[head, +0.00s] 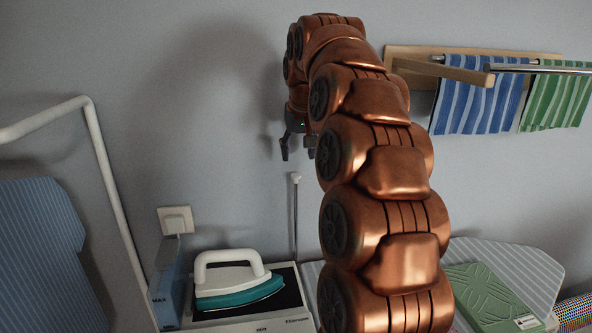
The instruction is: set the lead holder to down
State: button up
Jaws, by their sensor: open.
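The lead holder (295,215) is a thin grey rod with a small pale knob on top. It stands upright behind the iron, in the middle of the head view, and its foot is hidden. My gripper (297,154) points down with its fingers apart, and it appears just above the knob in the picture. Nothing shows between the fingers. The right finger is partly covered by my arm. I cannot tell the depth between the fingers and the knob.
A white and teal iron (236,280) rests on a stand beside a blue box (166,287). A wall socket (175,220) is behind. Striped towels (480,95) hang from a rail.

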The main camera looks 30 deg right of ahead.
aim_at(296, 174)
jog(key=shift+p+x, duration=0.8)
jog(key=shift+x, duration=2.7)
grip_shut()
